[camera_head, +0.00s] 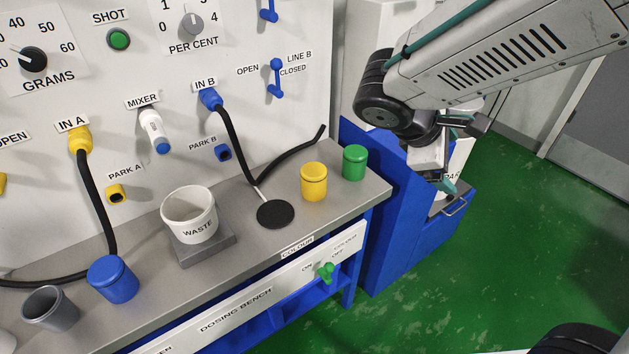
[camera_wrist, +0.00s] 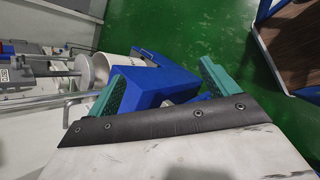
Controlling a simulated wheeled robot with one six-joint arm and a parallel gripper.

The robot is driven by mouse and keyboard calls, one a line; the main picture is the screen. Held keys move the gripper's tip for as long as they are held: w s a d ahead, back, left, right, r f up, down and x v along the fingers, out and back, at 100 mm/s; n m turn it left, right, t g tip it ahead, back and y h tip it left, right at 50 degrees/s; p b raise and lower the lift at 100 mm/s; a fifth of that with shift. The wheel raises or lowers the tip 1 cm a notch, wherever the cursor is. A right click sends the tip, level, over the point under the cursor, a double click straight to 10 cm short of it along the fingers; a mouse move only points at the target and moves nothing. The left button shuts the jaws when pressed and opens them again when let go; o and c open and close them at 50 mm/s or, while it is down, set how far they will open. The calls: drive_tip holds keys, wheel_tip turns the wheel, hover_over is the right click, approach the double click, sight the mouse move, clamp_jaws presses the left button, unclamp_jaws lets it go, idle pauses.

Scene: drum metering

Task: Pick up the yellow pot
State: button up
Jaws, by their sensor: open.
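I cannot make out the yellow pot in the wrist view.
A white waste tub (camera_head: 190,214), a blue pot (camera_head: 112,279) and a grey cup (camera_head: 50,309) stand farther left. A panel wall rises behind. Green floor (camera_head: 530,230) is open at right.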

drive_tip(key=w+a+f+n+t, duration=0.3)
drive_tip(key=w+a+n, duration=0.1)
drive_tip(key=a+n, duration=0.15)
drive_tip(key=w+a+f+n+t, duration=0.3)
drive_tip(key=w+a+f+n, duration=0.1)
drive_tip(key=a, duration=0.3)
drive_tip(key=n+t+y, duration=0.3)
drive_tip(key=n, duration=0.5)
approach(313, 174)
drive_tip(key=x, duration=0.4)
drive_tip(key=shift+d+f, duration=0.1)
drive_tip(key=shift+f, duration=0.35)
drive_tip(key=shift+w+d+f+t, duration=0.2)
drive_tip(key=shift+w+f+t, duration=0.15)
drive_tip(key=shift+w, duration=0.45)
drive_tip(key=x, duration=0.6)
drive_tip(key=shift+a+f, duration=0.15)
drive_tip(key=shift+a, duration=0.05)
drive_tip(key=c, duration=1.2)
